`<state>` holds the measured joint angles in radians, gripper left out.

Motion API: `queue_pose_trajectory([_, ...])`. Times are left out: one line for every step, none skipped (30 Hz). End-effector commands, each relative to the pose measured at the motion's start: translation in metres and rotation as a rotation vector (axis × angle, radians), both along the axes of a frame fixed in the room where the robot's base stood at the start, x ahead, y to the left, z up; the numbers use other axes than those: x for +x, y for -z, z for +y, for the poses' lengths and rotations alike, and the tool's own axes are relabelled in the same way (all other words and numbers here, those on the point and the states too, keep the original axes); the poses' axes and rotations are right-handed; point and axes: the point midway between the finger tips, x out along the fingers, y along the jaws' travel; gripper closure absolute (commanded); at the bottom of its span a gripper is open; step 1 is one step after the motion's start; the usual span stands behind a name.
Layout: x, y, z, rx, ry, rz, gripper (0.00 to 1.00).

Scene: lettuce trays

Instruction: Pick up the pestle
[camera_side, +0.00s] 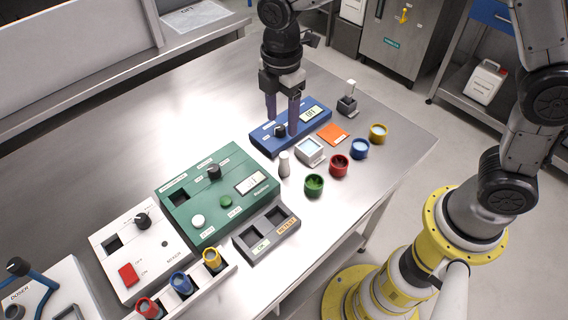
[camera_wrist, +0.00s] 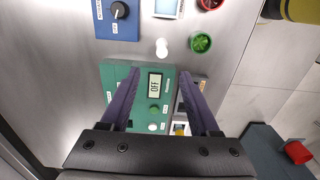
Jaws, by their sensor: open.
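The pestle, as far as I can tell, is the small pale upright piece (camera_side: 284,164) between the green device and the white square dish; it shows in the wrist view as a white rounded shape (camera_wrist: 162,47). My gripper (camera_side: 282,122) points down with its two purple fingers apart and nothing between them. In the side view it hangs above the blue device, behind the pestle. In the wrist view the fingertips (camera_wrist: 160,74) frame the green device, and the pestle lies just beyond them, between their lines.
The blue device (camera_side: 262,139) and green device (camera_side: 222,228) flank the pestle. The white square dish (camera_side: 310,151) and green cup (camera_side: 314,186) stand close by. Red (camera_side: 339,166), blue (camera_side: 360,149) and yellow (camera_side: 378,134) cups line the right. The table's back left is clear.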

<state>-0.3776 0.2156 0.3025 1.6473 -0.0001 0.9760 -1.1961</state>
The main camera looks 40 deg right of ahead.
Motion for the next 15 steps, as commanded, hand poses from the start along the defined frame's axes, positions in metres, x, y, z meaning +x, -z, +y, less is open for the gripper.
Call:
queue_pose_trajectory([-0.002,0.012,-0.001,-0.003,0.001,0.008,0.38])
queue_pose_trajectory([-0.002,0.018,-0.001,-0.003,0.001,0.007,0.38])
queue_pose_trajectory([-0.001,0.025,-0.001,-0.002,0.002,0.006,0.38])
queue_pose_trajectory([-0.001,0.031,-0.001,-0.002,0.002,0.006,0.38])
queue_pose_trajectory([-0.002,0.037,-0.001,-0.003,0.002,0.007,0.38])
queue_pose_trajectory([-0.002,0.044,-0.001,-0.003,0.002,0.007,0.38])
queue_pose_trajectory([-0.002,0.049,-0.001,-0.002,0.002,0.005,0.38])
queue_pose_trajectory([-0.001,0.053,-0.001,-0.002,0.002,0.004,0.38])
queue_pose_trajectory([-0.001,0.058,-0.001,-0.001,0.003,0.004,0.38])
queue_pose_trajectory([-0.001,0.061,-0.001,-0.001,0.003,0.003,0.38])
queue_pose_trajectory([-0.001,0.064,-0.001,-0.001,0.003,0.003,0.38])
queue_pose_trajectory([-0.001,0.067,-0.001,-0.001,0.003,0.003,0.38])
queue_pose_trajectory([-0.001,0.068,-0.001,-0.001,0.003,0.002,0.38])
queue_pose_trajectory([-0.001,0.069,-0.001,0.0,0.003,0.001,0.38])
queue_pose_trajectory([-0.001,0.071,-0.001,-0.001,0.003,0.002,0.38])
